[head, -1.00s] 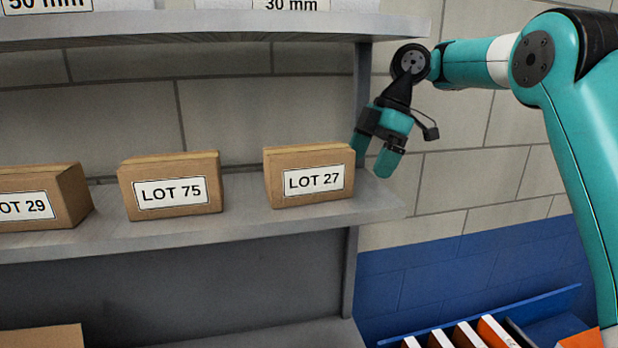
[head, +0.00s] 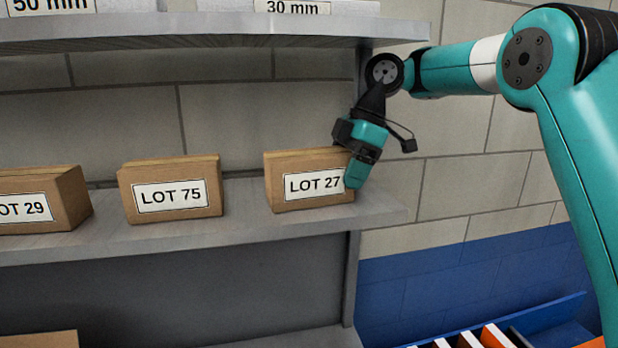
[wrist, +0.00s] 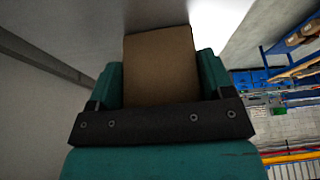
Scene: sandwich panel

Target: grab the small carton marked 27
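The small carton marked LOT 27 (head: 310,158) is a brown box with a white label. It stands upright on the grey shelf (head: 240,225), near its right end. My gripper (head: 345,165) is at the carton's right end, and one teal finger overlaps the label's right edge in the head view. The other finger is hidden there. In the wrist view the carton (wrist: 160,65) lies between the two fingers of my gripper (wrist: 160,80), close to both. I cannot tell whether the fingers press on it.
The LOT 75 carton (head: 172,173) and the LOT 29 carton (head: 70,190) stand to the left on the same shelf, with gaps between. An upper shelf (head: 220,30) holds labelled boxes overhead. A blue rack (head: 530,315) is low at the right.

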